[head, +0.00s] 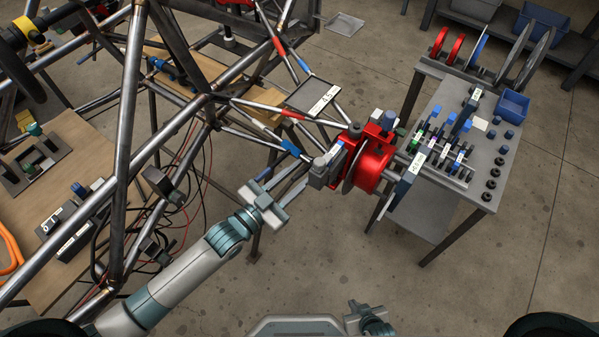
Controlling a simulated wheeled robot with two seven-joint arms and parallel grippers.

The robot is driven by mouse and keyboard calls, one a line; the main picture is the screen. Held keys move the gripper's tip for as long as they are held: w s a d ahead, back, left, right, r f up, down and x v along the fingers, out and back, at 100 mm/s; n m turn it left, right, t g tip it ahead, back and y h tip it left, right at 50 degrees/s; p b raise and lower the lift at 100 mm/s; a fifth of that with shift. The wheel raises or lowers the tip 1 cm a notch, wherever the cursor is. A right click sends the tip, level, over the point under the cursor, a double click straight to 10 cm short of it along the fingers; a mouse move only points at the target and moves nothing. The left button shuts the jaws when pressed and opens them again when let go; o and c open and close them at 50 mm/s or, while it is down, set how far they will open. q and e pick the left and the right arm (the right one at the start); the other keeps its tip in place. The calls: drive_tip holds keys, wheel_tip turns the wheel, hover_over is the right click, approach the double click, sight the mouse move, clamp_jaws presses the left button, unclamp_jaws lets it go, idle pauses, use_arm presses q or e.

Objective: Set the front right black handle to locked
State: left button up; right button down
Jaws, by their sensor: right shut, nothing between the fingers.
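A dark handle with a white label (404,184) stands beside the red hub (374,166), at the left edge of the grey table. Two black clamp-like parts sit on the frame's tubes, an upper one (159,182) and a lower one (155,252). I cannot tell which of these is the front right black handle, or its lock state. My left gripper (298,174) is open, its fingers pointing at the grey block (321,174) left of the hub; contact is unclear. My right gripper (368,319) is shut and empty at the bottom edge, far below the hub.
The tube chassis (128,130) fills the left, with loose cables (190,205) below it. A wooden bench (95,150) stands at far left. The grey table (470,187) holds several small parts and a blue bin (512,104). The floor at lower right is clear.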

use_arm(q)
drive_tip(key=shift+w+d, duration=0.15)
clamp_jaws()
drive_tip(key=shift+f, duration=0.1)
